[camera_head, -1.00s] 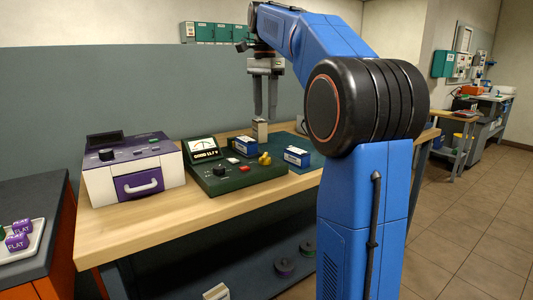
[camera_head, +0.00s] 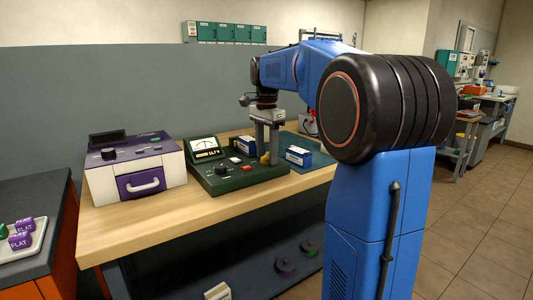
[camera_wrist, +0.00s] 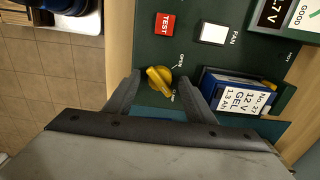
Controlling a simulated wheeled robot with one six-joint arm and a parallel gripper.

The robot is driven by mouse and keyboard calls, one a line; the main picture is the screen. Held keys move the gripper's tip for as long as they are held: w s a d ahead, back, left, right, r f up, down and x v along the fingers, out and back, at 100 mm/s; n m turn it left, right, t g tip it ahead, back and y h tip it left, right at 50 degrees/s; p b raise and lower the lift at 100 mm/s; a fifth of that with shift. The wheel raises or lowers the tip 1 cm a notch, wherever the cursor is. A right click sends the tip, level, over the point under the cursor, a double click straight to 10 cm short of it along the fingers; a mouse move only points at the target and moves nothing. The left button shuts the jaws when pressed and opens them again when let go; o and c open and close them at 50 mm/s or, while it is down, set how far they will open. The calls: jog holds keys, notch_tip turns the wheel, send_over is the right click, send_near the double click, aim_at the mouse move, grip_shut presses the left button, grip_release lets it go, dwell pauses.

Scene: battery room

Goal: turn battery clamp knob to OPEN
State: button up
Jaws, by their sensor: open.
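The yellow clamp knob (camera_wrist: 160,81) sits on the dark green tester (camera_head: 215,183). In the wrist view its raised grip runs diagonally, with the lower end toward a lower label I cannot read clearly; the OPEN label lies at its upper right. In the head view the knob (camera_head: 264,159) is partly hidden by my fingers. My gripper (camera_wrist: 159,80) is open, with one finger on each side of the knob. I cannot tell whether they touch it. In the head view my gripper (camera_head: 267,158) points straight down. A blue-and-white battery (camera_wrist: 240,92) stands in the tester beside the knob.
The tester has a red TEST button (camera_wrist: 165,24) and a white FAN button (camera_wrist: 212,33). Another battery (camera_head: 298,156) stands on the mat to the right. A purple-and-white box (camera_head: 136,166) with a handle stands at left. The bench front is clear.

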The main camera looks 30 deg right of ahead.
jog(key=shift+f, duration=0.1)
jog(key=c, duration=1)
jog(key=shift+c, duration=0.2)
